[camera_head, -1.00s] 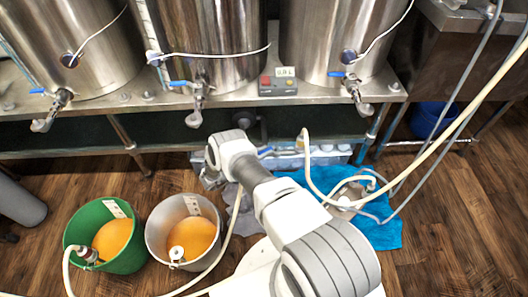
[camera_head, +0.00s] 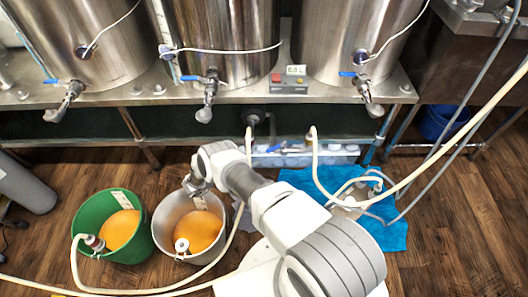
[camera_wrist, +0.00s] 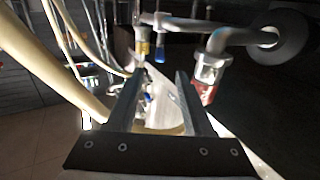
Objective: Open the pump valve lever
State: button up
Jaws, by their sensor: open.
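A small blue lever (camera_head: 277,147) shows in the head view under the steel bench, beside a pale hose and a dark pump fitting. I take it for the pump valve lever. In the wrist view a small blue piece (camera_wrist: 159,52) hangs beside a brass fitting, beyond my fingertips; I cannot tell whether it is the same lever. My gripper (camera_wrist: 158,88) is open, with nothing seen held between its fingers. In the head view my gripper (camera_head: 194,186) is partly hidden by my wrist, left of the lever and over the metal bucket's far rim.
A green bucket (camera_head: 98,202) and a metal bucket (camera_head: 159,231) hold orange liquid. Pale hoses (camera_head: 415,172) cross the area. A blue towel (camera_head: 392,237) lies at right. Steel tanks with blue-handled taps stand on the bench (camera_head: 140,94). A clear, red-ended fitting (camera_wrist: 208,74) is near my right finger.

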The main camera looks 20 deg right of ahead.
jog(key=s+a, duration=0.1)
jog(key=a, duration=0.6)
jog(key=shift+a, duration=0.35)
